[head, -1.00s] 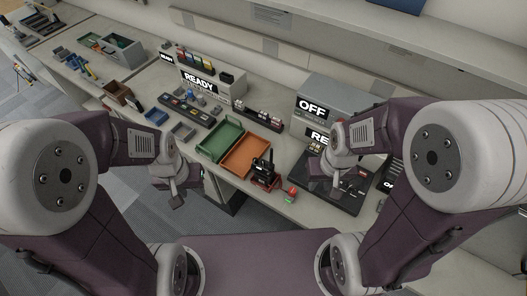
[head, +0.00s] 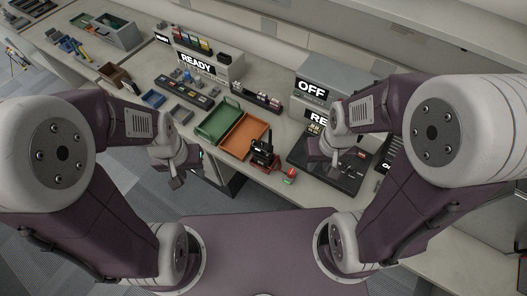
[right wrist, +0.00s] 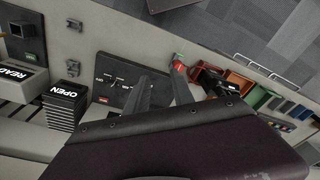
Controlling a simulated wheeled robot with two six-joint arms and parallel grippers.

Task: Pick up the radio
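A black radio-like handset (head: 262,152) stands upright in a dark red holder (head: 262,170) near the front edge of the bench, beside the orange tray. In the right wrist view the black handset (right wrist: 209,77) is partly hidden behind a finger and my arm. My right gripper (head: 335,161) is to the right of the handset, over the black panel, and apart from it. In the right wrist view its two fingers (right wrist: 160,84) stand apart with nothing between them. My left gripper (head: 177,181) hangs in front of the bench edge, left of the trays; its finger gap is unclear.
A green tray (head: 217,120) and an orange tray (head: 244,135) sit left of the handset. A small red-and-green item (head: 289,175) is at the bench edge. A black panel (head: 300,157) lies under my right gripper. A grey box marked OFF (head: 330,72) stands behind.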

